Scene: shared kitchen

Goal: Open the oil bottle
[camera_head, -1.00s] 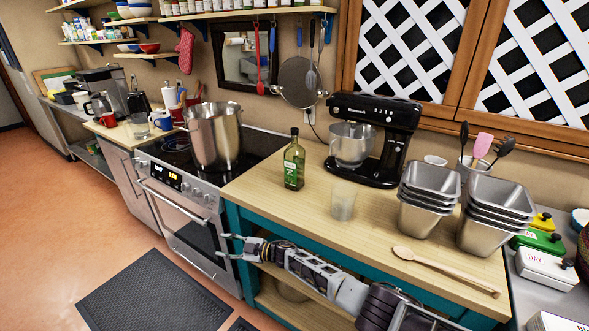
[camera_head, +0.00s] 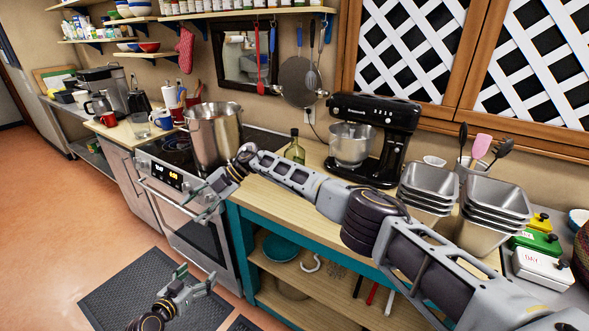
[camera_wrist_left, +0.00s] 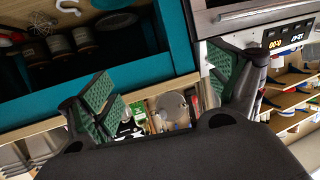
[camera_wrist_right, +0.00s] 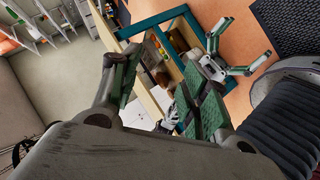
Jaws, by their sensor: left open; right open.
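The green oil bottle (camera_head: 295,150) stands upright on the wooden counter, left of the black mixer. My right arm crosses in front of it, so only its neck and upper body show; I cannot make out its cap. My right gripper (camera_head: 203,207) is open and empty in front of the stove, to the left of the bottle and lower in the picture. My left gripper (camera_head: 196,278) is open and empty, low over the floor mat. Its spread fingers show in the left wrist view (camera_wrist_left: 165,92). The right gripper's fingers are apart in the right wrist view (camera_wrist_right: 165,92).
A steel pot (camera_head: 215,135) stands on the stove (camera_head: 180,215). The mixer (camera_head: 372,135) is right of the bottle, with stacked metal pans (camera_head: 428,185) beyond. The teal-framed counter (camera_head: 238,235) has open shelves below. My right arm covers much of the counter's front.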

